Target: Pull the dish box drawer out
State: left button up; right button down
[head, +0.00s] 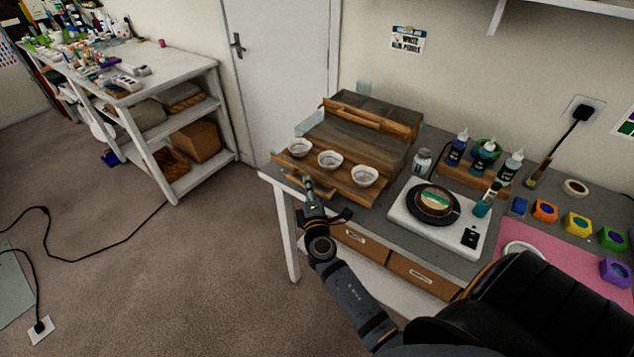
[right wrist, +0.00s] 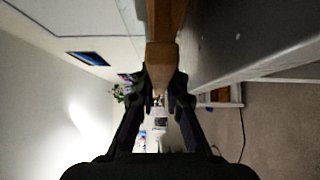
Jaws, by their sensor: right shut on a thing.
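The wooden dish box (head: 357,141) stands at the left end of the grey worktable in the head view. Its front wooden part (head: 313,171) carries three small white bowls in a row and extends toward the table's front left edge. My right gripper (head: 313,192) is at the front of the box, just below the bowls. In the right wrist view it (right wrist: 160,88) is shut on a wooden piece (right wrist: 161,55), which appears to be the drawer's handle. The gripper and arm partly hide the drawer front in the head view. My left gripper is not in view.
A white scale (head: 404,225) with a dark round dish stands right of the box. A jar (head: 422,162) and several bottles are behind it. Table drawers (head: 418,276) lie below the tabletop. The carpet (head: 205,260) left of the table is mostly clear.

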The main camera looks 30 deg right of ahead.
jog(key=shift+s+a+f, duration=0.1)
jog(key=shift+a+f, duration=0.05)
jog(key=shift+a, duration=0.15)
jog(key=c, duration=1.7)
grip_release()
jog(key=o, duration=0.3)
jog(key=shift+s+a, duration=0.1)
jog(key=shift+a, duration=0.1)
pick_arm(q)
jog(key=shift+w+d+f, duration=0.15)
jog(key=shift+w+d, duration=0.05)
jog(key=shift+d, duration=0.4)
pick_arm(e)
jog(key=shift+o, duration=0.2)
jog(key=v, duration=0.7)
jog(key=shift+s, duration=0.2)
